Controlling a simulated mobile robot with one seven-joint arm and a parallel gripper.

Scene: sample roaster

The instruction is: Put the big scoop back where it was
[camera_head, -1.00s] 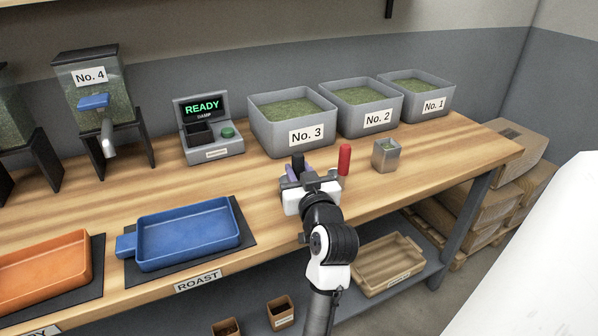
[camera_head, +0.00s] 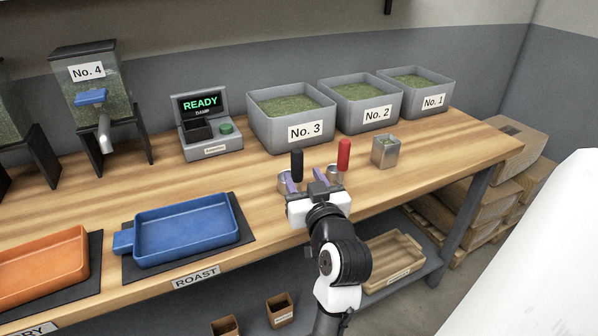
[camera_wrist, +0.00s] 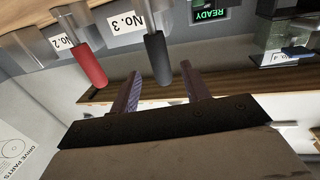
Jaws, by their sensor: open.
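Two scoops stand at the front right of the bench, handles upright. One has a black handle (camera_head: 297,164) and a metal cup (camera_head: 284,184); the other has a red handle (camera_head: 344,154) and a metal cup partly hidden. I cannot tell for sure which is bigger. My gripper (camera_head: 309,180) is open and empty, close in front of the black-handled scoop. In the wrist view the black handle (camera_wrist: 158,60) shows just beyond and between my fingertips (camera_wrist: 160,72), apparently not gripped. The red handle (camera_wrist: 88,65) is outside the fingers, to the left.
Bins No. 3 (camera_head: 290,131), No. 2 (camera_head: 362,117) and No. 1 (camera_head: 428,103) line the back. The READY machine (camera_head: 208,140) stands left of them. A blue tray (camera_head: 188,232) lies at left front.

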